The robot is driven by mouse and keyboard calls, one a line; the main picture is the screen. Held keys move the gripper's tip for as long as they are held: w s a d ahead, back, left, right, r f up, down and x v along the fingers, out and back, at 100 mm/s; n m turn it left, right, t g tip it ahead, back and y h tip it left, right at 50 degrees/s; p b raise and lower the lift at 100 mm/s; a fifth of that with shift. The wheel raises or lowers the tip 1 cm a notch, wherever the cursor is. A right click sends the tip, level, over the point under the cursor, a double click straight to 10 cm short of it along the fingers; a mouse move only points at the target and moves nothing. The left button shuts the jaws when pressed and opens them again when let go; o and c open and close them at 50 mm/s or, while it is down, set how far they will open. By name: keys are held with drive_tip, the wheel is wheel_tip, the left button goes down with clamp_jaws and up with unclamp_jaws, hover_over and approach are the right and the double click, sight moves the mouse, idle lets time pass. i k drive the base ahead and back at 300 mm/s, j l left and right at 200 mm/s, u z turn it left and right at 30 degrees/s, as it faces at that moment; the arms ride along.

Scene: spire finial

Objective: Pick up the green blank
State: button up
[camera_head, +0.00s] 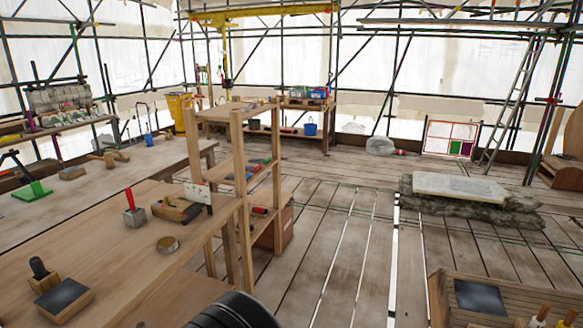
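Two green things show, and I cannot tell which is the green blank. A small green square (455,148) sits in the lower part of a white, red-edged panel (437,130) at the far right, beside a purple square (466,149). A flat green piece (33,191) lies on the left workbench, with a dark bar rising from it. My gripper is not in view; only a black rounded part, probably of my arm, shows at the bottom edge.
A wooden bench (110,255) with tools fills the near left, with an open shelf rack (236,180) at its end. A crate (500,290) stands near right. The middle floor is clear.

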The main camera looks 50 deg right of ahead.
sight(259, 162)
drive_tip(key=l+z, duration=0.2)
drive_tip(key=l, duration=0.25)
drive_tip(key=i+l+z, duration=0.2)
drive_tip(key=l, duration=0.25)
drive_tip(key=i+l+z, duration=0.2)
drive_tip(key=l, duration=0.25)
drive_tip(key=l+z, duration=0.2)
drive_tip(key=l, duration=0.2)
drive_tip(key=i+l+z, duration=0.15)
drive_tip(key=l, duration=0.25)
drive_tip(key=i, duration=0.1)
